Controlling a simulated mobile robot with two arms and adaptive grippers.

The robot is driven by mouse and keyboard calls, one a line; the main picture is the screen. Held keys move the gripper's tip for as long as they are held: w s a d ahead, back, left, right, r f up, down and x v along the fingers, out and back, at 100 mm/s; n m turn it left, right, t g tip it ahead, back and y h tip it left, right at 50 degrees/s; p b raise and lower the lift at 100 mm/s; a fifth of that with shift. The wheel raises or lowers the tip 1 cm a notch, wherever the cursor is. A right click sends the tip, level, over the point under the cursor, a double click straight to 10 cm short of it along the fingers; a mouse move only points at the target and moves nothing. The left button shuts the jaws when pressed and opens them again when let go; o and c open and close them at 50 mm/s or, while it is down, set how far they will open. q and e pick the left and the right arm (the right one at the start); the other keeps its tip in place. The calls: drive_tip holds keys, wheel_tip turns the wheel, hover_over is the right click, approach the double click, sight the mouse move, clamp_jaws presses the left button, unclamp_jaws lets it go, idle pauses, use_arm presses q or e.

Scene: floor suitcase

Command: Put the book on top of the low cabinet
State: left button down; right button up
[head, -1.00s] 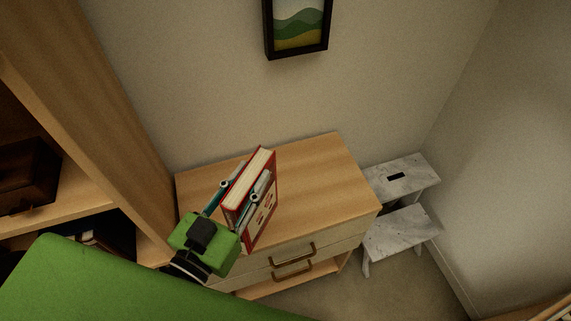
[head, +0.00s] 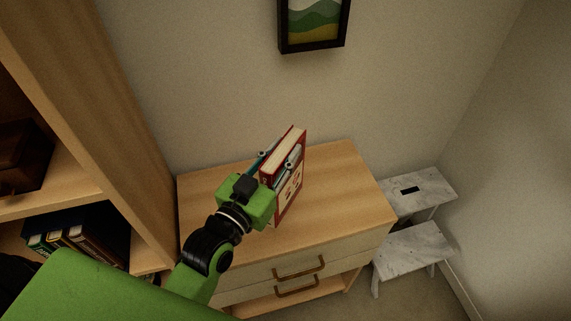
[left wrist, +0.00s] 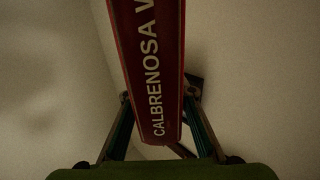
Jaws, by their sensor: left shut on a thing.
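The red book (head: 290,185) with pale pages is held upright by my left gripper (head: 276,160), which is shut on it. In the head view it is over the wooden top of the low cabinet (head: 345,190); I cannot tell whether its lower edge touches the top. The left wrist view shows the book's red spine (left wrist: 153,70), with lettering, between the two fingers (left wrist: 160,125). My right gripper is not in view.
A grey stepped stool (head: 415,245) stands to the right of the cabinet. A tall wooden bookshelf (head: 100,110) with several books is on the left. A framed picture (head: 313,22) hangs on the wall behind. The cabinet top around the book looks clear.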

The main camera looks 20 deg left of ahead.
use_arm(q)
drive_tip(key=shift+w+f, duration=0.65)
drive_tip(key=shift+w, duration=0.05)
wheel_tip(320, 180, down, 3)
drive_tip(key=shift+f+p, duration=0.1)
drive_tip(key=shift+p, duration=0.25)
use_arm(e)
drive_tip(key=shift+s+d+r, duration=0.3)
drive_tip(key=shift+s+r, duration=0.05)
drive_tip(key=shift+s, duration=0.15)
use_arm(q)
drive_tip(key=shift+f, duration=0.15)
drive_tip(key=c, duration=1.7)
unclamp_jaws()
drive_tip(key=shift+f, duration=0.15)
drive_tip(key=shift+s, duration=0.1)
drive_tip(key=s+a+b, duration=0.2)
drive_tip(key=s, duration=0.9)
drive_tip(key=shift+s+b, duration=0.3)
drive_tip(key=shift+b, duration=0.1)
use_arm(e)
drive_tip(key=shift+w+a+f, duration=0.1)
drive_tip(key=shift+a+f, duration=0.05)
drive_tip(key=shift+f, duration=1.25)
